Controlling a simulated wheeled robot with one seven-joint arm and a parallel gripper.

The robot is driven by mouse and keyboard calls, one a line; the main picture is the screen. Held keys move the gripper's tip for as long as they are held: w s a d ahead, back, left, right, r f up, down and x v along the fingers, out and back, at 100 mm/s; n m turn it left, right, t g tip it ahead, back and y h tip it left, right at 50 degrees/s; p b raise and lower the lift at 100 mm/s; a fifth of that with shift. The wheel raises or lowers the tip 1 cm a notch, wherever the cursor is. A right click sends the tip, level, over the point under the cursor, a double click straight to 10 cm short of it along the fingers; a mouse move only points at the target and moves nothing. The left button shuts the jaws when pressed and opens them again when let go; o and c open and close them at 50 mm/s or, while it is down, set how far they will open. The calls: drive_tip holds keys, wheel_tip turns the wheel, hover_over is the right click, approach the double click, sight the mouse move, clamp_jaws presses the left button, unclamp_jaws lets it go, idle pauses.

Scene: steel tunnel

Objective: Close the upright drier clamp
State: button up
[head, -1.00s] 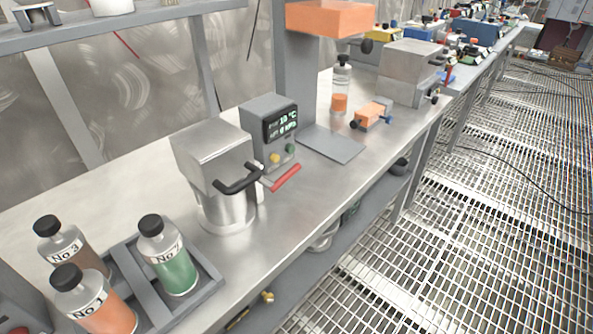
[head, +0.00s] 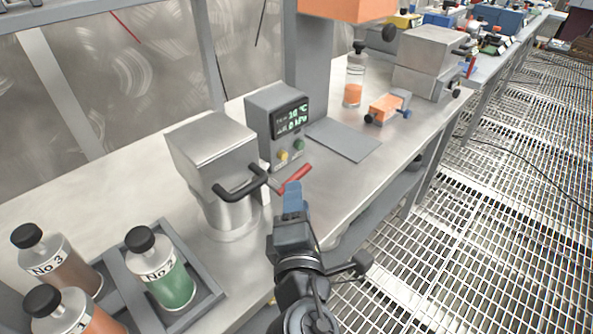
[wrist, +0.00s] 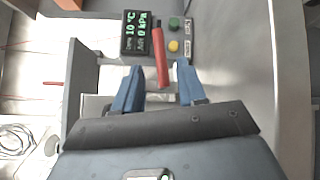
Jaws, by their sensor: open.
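The drier (head: 232,215) is a steel pot under a grey block-shaped lid (head: 210,143) with a black bent handle. A grey control box (head: 262,120) with a lit display and green and yellow buttons stands behind it to the right. The clamp's red handle (head: 296,175) sticks out in front of the box, to the right of the pot. My gripper (head: 293,188) is open just below and in front of this handle. In the wrist view the red handle (wrist: 161,65) lies between the two blue fingers of my gripper (wrist: 159,66). I cannot tell whether they touch it.
A grey rack (head: 208,298) with labelled bottles, such as the green one (head: 172,280), stands at the front left. A flat grey plate (head: 345,138), a bottle with orange contents (head: 353,93) and a small orange device (head: 384,108) are farther right. The steel grating floor (head: 480,240) is open.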

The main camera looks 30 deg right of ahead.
sight(297, 174)
drive_tip(key=p+x, duration=0.1)
drive_tip(key=x, duration=0.6)
clamp_jaws()
idle(0.3)
